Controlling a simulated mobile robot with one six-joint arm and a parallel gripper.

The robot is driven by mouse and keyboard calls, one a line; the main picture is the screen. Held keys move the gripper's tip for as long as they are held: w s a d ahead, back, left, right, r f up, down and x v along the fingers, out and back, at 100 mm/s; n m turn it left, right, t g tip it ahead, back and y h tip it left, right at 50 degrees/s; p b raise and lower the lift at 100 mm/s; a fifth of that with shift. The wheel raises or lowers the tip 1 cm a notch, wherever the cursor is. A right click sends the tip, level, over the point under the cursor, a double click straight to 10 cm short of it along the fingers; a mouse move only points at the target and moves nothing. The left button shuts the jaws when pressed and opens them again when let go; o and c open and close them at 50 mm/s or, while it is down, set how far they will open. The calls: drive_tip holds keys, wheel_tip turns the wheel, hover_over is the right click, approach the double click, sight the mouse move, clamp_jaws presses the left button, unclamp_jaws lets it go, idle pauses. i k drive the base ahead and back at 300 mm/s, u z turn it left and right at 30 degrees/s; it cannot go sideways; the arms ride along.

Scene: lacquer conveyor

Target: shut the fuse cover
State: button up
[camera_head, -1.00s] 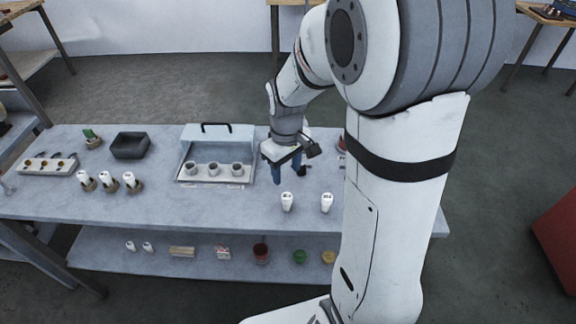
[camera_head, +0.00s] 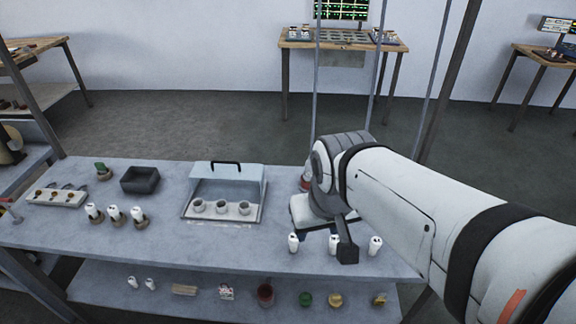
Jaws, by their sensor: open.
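The fuse cover (camera_head: 228,173) is a pale blue, see-through lid with a black handle on top. It stands raised at the back of a shallow grey fuse tray (camera_head: 190,213). My gripper (camera_head: 326,230) is open to the right of the tray, near the white fuses.
White fuses stand on the bench, with one (camera_head: 293,243) close to my gripper. A black bin (camera_head: 140,180) is left of the tray. The bench in front of the tray is clear.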

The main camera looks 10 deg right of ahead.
sight(203, 174)
drive_tip(key=k, duration=1.2)
drive_tip(key=u, duration=0.6)
drive_tip(key=i, duration=1.75)
drive_tip(key=z, duration=0.05)
